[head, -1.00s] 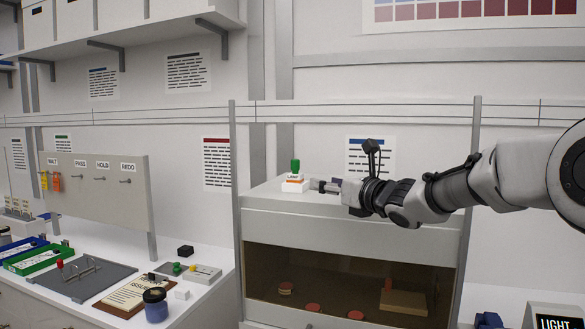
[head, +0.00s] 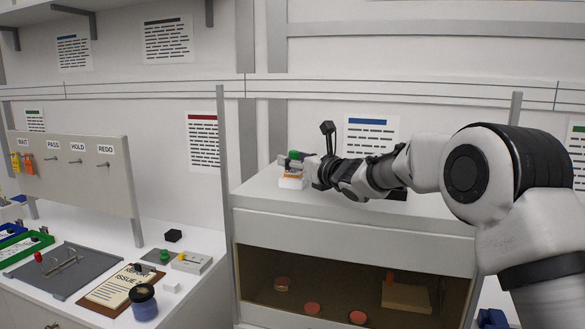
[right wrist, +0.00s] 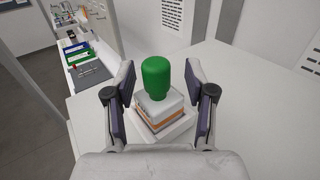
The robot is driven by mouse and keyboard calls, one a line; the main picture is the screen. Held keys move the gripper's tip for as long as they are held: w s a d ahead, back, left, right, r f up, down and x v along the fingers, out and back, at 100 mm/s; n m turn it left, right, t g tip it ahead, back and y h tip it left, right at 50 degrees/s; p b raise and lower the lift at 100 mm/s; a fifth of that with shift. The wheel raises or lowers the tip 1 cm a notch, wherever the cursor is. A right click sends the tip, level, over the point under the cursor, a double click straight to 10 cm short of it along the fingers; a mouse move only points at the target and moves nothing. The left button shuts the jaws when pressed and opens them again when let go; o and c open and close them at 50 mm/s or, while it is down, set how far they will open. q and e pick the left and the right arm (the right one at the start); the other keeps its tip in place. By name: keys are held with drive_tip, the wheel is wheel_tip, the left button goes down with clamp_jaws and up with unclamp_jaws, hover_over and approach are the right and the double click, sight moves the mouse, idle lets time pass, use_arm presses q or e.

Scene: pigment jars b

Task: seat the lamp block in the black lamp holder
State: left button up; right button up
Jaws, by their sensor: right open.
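The lamp block (head: 291,174) is white with an orange band and a green knob on top. It stands upright on a white base (right wrist: 176,134) on top of the cabinet. My right gripper (head: 293,160) is at the block, at about knob height, and partly hides it. In the right wrist view, my open right gripper (right wrist: 159,88) has one finger on each side of the lamp block (right wrist: 157,107), with gaps visible. A black object (head: 398,194) on the cabinet top is partly hidden by my arm; I cannot tell whether it is the lamp holder. My left gripper is not in view.
The cabinet top (head: 262,192) is mostly clear around the block. Below, an open bay holds several red-topped discs and a tan block (head: 406,297).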

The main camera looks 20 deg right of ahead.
drive_tip(key=shift+s+r, duration=0.45)
drive_tip(key=shift+s, duration=0.35)
clamp_jaws()
drive_tip(key=shift+w+f, duration=0.15)
drive_tip(key=shift+w, duration=0.1)
